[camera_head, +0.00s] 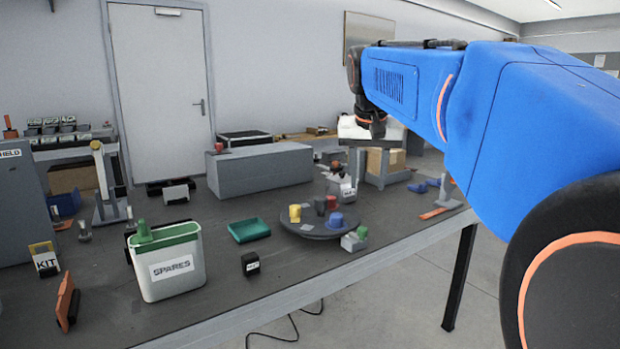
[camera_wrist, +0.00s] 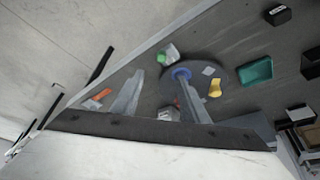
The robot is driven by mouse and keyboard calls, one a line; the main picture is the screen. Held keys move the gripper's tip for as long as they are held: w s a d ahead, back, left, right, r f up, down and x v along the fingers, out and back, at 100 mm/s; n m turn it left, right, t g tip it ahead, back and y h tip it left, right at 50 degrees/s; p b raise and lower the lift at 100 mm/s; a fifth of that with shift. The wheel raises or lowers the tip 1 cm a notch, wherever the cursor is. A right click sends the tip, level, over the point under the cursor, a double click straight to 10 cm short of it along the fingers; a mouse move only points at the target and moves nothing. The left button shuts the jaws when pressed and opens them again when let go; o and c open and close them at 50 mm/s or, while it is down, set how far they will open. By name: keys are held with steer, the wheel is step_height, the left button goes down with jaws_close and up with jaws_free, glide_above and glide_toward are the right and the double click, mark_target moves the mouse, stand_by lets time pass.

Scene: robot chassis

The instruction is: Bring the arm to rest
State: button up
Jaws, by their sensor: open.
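My blue arm (camera_head: 480,110) reaches in from the right of the head view, raised above the right end of the workbench. Its far end is at the upper middle, and the fingers cannot be made out there. In the wrist view my gripper (camera_wrist: 159,78) shows two pale fingers spread apart with nothing held between them. The fingers are above the bench, with the round turntable (camera_wrist: 212,62) beyond them. The gap between them looks empty.
The workbench (camera_head: 285,265) holds a SPARES bin (camera_head: 172,268), a green tray (camera_head: 249,230), a small black box (camera_head: 250,263) and a turntable (camera_head: 318,232) with coloured pieces. A grey block (camera_head: 260,172) stands behind. Open floor (camera_head: 400,300) lies beyond the bench's front edge.

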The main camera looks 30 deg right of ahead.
steer(key=s+a+f+n+y, duration=0.1)
steer(key=s+a+f+n, duration=0.3)
steer(key=a+f, duration=0.7)
steer(key=s+a+f+n+t+y, duration=0.1)
steer(key=s+a+f+n, duration=0.4)
steer(key=f, duration=1.1)
steer(key=s+a+y, duration=0.1)
steer(key=s+a, duration=0.2)
steer(key=a, duration=0.3)
steer(key=shift+t, duration=0.3)
steer(key=shift+d+r, duration=0.1)
